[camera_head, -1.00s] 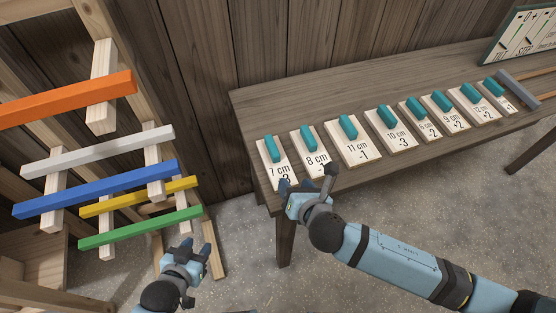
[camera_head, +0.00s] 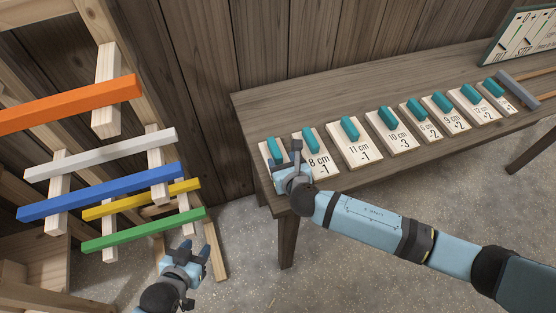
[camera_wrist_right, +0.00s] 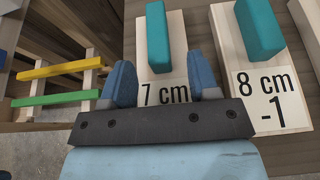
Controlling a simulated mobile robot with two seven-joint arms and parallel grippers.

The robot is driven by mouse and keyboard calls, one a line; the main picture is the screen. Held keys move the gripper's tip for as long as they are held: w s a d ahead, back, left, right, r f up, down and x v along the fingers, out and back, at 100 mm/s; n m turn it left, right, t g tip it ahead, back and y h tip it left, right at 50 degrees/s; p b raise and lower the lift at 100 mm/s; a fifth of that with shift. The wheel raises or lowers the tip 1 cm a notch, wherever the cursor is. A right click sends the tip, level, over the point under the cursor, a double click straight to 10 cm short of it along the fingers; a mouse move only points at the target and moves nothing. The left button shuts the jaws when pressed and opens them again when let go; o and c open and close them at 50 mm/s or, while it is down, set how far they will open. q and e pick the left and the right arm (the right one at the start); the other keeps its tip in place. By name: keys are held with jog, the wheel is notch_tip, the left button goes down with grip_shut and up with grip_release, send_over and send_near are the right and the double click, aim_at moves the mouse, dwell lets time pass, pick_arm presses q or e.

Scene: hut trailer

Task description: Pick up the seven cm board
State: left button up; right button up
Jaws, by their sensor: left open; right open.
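The seven cm board (camera_head: 266,149) is a pale board with a teal block handle, at the left end of the row on the bench. My right gripper (camera_head: 286,160) is over its lower part and hides its label in the head view. In the right wrist view the board (camera_wrist_right: 178,78) shows its "7 cm" label and teal handle (camera_wrist_right: 157,38) just ahead of my open right gripper (camera_wrist_right: 165,82). The fingers straddle the line of the handle, apart from it. My left gripper (camera_head: 190,248) is open and empty, low beside the wooden rack.
The eight cm board (camera_head: 318,164) lies just right of it, and several more boards continue along the bench (camera_head: 330,88). A rack with coloured bars, including a green bar (camera_head: 145,230), stands at left. Plank walls rise behind.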

aim_at(279, 158)
jog(key=x, duration=0.3)
jog(key=shift+a+f, duration=0.1)
jog(key=shift+f, duration=0.05)
grip_shut()
